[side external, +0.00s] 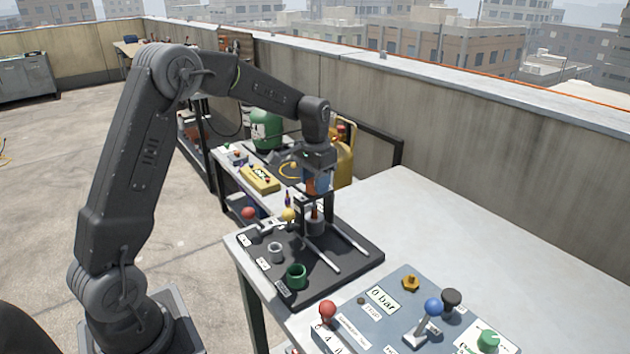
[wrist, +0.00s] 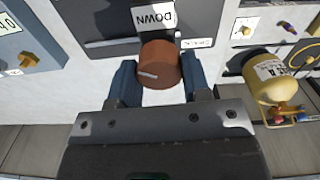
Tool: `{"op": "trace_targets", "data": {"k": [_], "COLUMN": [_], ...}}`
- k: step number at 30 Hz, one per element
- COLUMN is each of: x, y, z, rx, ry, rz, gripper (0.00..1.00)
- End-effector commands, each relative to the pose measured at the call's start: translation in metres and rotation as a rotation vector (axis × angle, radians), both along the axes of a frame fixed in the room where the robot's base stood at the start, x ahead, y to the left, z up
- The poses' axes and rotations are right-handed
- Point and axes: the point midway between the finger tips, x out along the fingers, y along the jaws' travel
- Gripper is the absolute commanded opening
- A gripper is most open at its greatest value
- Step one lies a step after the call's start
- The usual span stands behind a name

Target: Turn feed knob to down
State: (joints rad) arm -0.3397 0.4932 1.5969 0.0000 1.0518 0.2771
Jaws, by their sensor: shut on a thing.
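A round brown-orange knob (wrist: 160,62) with a short white line on its left part sits between the two blue fingers of my gripper (wrist: 158,84). The fingers are shut on its sides. The white line lies nearly level in the wrist view. A white label reading DOWN (wrist: 154,17) lies just beyond the knob on a dark board (wrist: 105,22). In the side view my gripper (side external: 318,188) points down over the far part of the dark board (side external: 345,272). I cannot tell there where the knob's base meets anything.
A blue-grey panel (side external: 372,328) with a red ball knob (side external: 327,310) and a blue ball lever (side external: 433,307) stands nearby. A yellow cylinder (wrist: 268,80) stands at the right.

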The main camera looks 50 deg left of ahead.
Motion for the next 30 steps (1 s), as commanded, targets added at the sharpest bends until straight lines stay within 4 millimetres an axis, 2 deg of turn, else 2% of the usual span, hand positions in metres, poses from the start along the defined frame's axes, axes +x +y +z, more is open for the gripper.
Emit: {"op": "trace_targets", "data": {"k": [6,7,15,23,26,30], "x": [0.0,0.0,0.0,0.0,0.001,0.001], "y": [0.0,0.0,0.0,0.0,0.0,0.0], "z": [0.0,0.0,0.0,0.002,0.01,0.034], "rx": [0.0,0.0,0.0,0.0,0.001,0.002], "ry": [0.0,0.0,-0.001,-0.001,-0.004,-0.006], "rz": [0.001,0.001,0.001,0.002,0.002,0.002], "gripper": [0.2,0.45,0.69,0.69,0.69,0.69]}}
